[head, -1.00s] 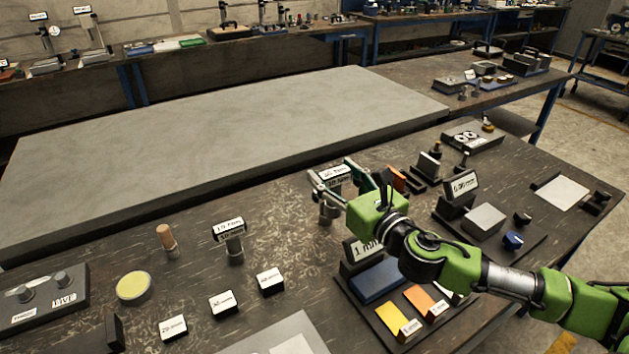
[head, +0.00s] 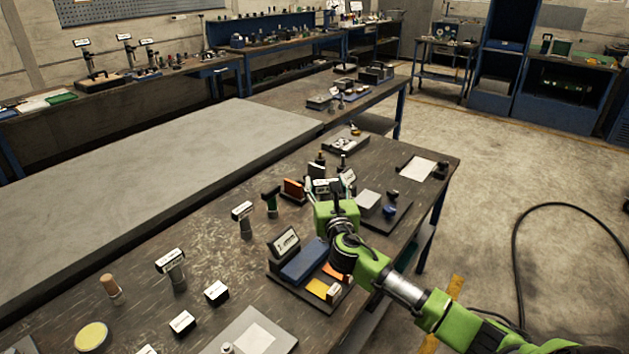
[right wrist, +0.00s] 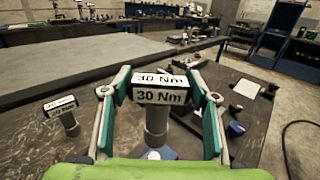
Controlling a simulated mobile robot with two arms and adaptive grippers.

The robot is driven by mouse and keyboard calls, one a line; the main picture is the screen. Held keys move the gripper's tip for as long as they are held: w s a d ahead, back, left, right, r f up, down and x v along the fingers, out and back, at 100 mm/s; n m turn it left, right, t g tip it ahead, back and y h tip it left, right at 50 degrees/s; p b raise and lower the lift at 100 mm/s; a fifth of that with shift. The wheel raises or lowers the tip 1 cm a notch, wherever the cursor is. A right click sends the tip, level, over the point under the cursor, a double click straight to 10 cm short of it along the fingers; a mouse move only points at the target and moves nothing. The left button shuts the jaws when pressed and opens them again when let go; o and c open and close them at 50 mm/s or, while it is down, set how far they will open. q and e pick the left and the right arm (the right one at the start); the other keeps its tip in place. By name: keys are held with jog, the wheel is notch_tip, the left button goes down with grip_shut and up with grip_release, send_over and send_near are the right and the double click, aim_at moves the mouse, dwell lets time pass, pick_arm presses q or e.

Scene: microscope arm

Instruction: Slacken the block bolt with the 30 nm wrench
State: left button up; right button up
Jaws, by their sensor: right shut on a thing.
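My right gripper (head: 329,187) is shut on the 30 Nm wrench (head: 326,184), at the back of the dark bench. In the right wrist view the wrench's label (right wrist: 159,88) reads 30 Nm and sits between the two fingers (right wrist: 159,97); its grey cylindrical body (right wrist: 156,122) hangs upright below. I cannot tell whether its lower end touches anything. A pale grey block (head: 368,201) sits on a dark tray just right of the gripper, with a blue knob (head: 389,211) beside it. I cannot make out which part is the block bolt. My left gripper is not in view.
Two similar labelled wrenches stand to the left, one nearer (head: 171,264) and one farther (head: 243,213).

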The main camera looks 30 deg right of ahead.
aim_at(326, 199)
jog(key=shift+d, duration=0.15)
jog(key=shift+f+b, duration=0.4)
jog(key=shift+f, duration=0.4)
jog(key=shift+f+b, duration=1.25)
jog(key=shift+f, duration=0.5)
pick_arm(q)
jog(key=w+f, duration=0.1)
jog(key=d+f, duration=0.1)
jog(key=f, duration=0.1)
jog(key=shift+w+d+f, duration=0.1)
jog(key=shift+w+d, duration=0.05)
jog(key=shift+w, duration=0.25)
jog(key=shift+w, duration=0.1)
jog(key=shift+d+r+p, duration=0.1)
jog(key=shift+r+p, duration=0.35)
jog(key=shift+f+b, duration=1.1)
jog(key=shift+b, duration=0.05)
pick_arm(e)
jog(key=shift+f, duration=1.6)
